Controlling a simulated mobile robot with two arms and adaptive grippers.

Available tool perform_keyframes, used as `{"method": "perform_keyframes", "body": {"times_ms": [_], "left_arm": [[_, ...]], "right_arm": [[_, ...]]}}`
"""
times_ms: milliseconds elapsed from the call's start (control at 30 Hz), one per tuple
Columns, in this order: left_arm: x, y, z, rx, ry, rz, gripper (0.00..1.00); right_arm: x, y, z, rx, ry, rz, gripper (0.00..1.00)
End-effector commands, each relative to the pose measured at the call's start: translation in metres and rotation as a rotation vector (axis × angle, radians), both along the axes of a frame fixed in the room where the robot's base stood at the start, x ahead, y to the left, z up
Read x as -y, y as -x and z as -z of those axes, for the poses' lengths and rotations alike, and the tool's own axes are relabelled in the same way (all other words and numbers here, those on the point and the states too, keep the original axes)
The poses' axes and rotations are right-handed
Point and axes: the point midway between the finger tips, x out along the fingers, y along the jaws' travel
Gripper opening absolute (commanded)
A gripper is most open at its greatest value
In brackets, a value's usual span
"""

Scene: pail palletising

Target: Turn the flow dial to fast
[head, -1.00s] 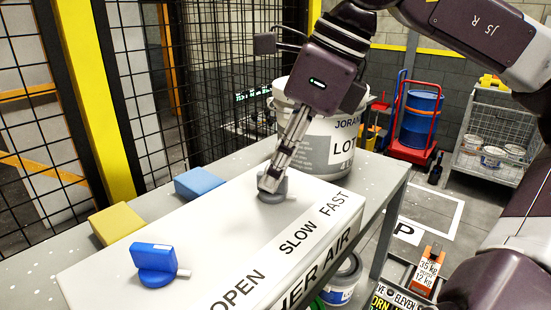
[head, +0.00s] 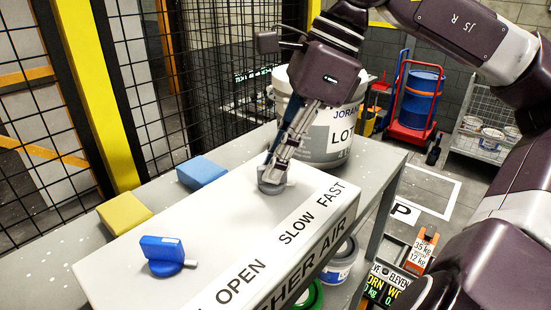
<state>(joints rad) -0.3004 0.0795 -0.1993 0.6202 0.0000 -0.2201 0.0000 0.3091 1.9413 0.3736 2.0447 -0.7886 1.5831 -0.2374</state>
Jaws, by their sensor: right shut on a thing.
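A white control box stands on a grey table, with the words OPEN, SLOW and FAST along its front edge. The grey flow dial (head: 271,189) sits on top of the box, behind the SLOW and FAST labels. My right gripper (head: 272,176) comes down from above and is shut on the dial's grip, which its fingers mostly hide. I cannot read the dial's pointer clearly. A blue knob (head: 162,252) sits near the box's left end, behind OPEN. My left gripper is not in view.
A large grey and white pail (head: 325,140) stands on the table close behind my right gripper. A blue block (head: 201,171) and a yellow block (head: 124,212) lie behind the box. Black mesh fencing runs along the back left.

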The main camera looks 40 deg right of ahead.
Motion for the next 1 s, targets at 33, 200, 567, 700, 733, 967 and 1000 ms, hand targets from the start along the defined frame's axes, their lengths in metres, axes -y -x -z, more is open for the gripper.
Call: {"method": "perform_keyframes", "body": {"times_ms": [33, 200, 567, 700, 733, 967, 1000], "left_arm": [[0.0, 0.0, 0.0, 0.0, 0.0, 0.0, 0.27], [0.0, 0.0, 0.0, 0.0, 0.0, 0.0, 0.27], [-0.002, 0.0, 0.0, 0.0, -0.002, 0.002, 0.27], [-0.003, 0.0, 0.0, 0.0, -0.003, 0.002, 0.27], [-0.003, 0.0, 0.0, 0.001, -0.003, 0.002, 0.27], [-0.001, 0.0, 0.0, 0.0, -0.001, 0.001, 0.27], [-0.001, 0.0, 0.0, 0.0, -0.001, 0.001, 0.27]], "right_arm": [[0.0, 0.0, 0.0, 0.0, 0.001, -0.003, 0.0], [0.0, 0.0, 0.0, 0.0, 0.001, -0.002, 0.14], [0.0, 0.0, 0.0, 0.001, 0.001, -0.001, 0.27], [0.002, 0.001, -0.007, 0.002, 0.001, 0.002, 0.27], [0.003, 0.002, -0.01, 0.002, 0.001, 0.002, 0.27], [0.017, 0.013, -0.052, 0.004, 0.0, 0.003, 0.27], [0.019, 0.015, -0.06, 0.004, 0.0, 0.003, 0.27]]}}
